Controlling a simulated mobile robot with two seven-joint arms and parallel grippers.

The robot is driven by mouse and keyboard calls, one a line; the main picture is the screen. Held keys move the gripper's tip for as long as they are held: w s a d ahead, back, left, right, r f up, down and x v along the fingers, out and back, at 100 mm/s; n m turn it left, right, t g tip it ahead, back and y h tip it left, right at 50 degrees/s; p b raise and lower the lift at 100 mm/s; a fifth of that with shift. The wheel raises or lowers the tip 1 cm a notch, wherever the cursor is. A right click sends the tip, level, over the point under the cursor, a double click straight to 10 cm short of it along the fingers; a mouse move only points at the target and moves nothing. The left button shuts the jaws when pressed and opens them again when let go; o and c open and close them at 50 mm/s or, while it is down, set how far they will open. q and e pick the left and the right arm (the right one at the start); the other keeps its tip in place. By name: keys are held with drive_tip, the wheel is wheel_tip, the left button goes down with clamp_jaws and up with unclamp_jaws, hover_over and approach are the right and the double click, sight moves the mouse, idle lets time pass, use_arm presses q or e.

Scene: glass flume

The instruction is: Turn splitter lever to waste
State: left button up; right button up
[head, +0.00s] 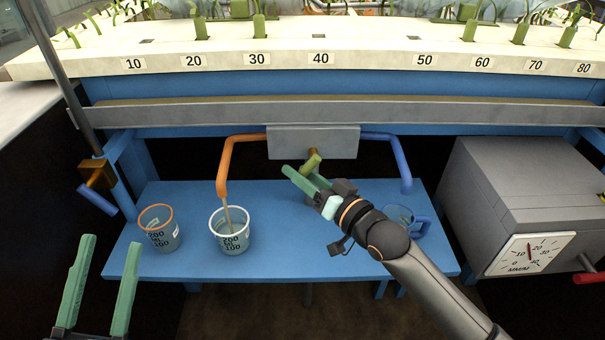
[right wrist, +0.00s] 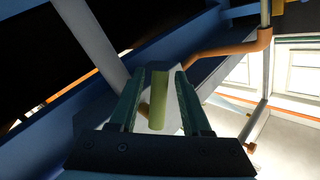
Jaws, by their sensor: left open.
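The splitter box (head: 330,141) is a grey block under the flume. An orange pipe (head: 224,165) leaves its left side and a blue pipe (head: 403,165) its right side. The yellow-green splitter lever (head: 313,161) sticks out below the box front. My right gripper (head: 300,176) is at the lever. In the right wrist view the lever (right wrist: 159,98) lies between the fingers of the right gripper (right wrist: 159,85), with gaps on both sides. A stream runs from the orange pipe into the middle beaker (head: 230,238). My left gripper (head: 106,260) is open and empty at lower left.
Another beaker (head: 159,236) stands left on the blue shelf (head: 290,255). A blue jug (head: 420,228) stands under the blue pipe, partly hidden by my right arm. A grey box with a dial (head: 530,253) is at right. A blue-handled valve (head: 98,190) is at left.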

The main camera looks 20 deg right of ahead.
clamp_jaws()
idle(0.4)
